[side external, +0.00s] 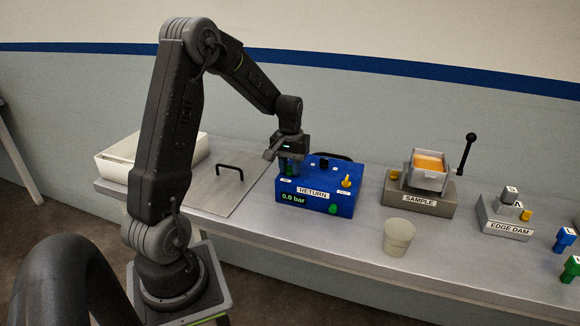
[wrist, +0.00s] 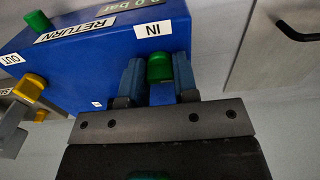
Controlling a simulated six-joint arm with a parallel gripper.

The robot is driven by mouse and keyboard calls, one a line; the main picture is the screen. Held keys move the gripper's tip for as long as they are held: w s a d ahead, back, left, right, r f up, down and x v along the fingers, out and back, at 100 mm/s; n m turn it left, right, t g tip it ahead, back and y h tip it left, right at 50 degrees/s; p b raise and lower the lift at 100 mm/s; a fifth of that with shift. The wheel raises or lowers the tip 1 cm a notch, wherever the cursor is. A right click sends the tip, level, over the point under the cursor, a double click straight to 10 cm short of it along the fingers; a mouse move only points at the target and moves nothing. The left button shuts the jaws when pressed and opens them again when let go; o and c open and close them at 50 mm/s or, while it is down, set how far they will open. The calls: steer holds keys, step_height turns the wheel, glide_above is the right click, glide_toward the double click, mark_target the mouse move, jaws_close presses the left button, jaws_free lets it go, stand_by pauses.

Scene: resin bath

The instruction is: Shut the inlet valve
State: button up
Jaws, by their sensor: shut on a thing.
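The blue return box (side external: 318,207) stands on the bench, with a display reading 0.0 bar. In the wrist view the box (wrist: 95,65) carries an IN label (wrist: 153,29) beside a green valve handle (wrist: 159,66), the inlet valve. My gripper (wrist: 159,80) has a finger on each side of this green handle and is shut on it. In the side view my gripper (side external: 290,167) points down at the left end of the box, and its fingers mostly hide the handle. A yellow valve handle (side external: 346,182) stands at the right end; it also shows near the OUT label (wrist: 10,60).
A green knob (side external: 333,209) is on the box's front. Left are a lidded plate (side external: 215,192) with a black handle and a white tub (side external: 112,170). The front bench is mostly clear.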

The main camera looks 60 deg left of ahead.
mark_target(290, 166)
steer(key=o, duration=0.9)
step_height(290, 166, up, 14)
steer(key=shift+f, duration=0.1)
steer(key=shift+d, duration=0.1)
stand_by(0.4)
steer(key=s+d+m+t, duration=0.2)
steer(key=s+d, duration=0.3)
steer(key=d, duration=0.3)
steer(key=s+d+r+m+t, duration=0.1)
steer(key=s+d+m, duration=0.3)
steer(key=d, duration=0.5)
steer(key=s+d+m+t, duration=0.2)
steer(key=s+d, duration=0.3)
steer(key=d, duration=0.4)
steer(key=shift+s+d+r+m+t, duration=0.15)
steer(key=shift+s+r+m+t, duration=0.2)
steer(key=shift+m, duration=0.25)
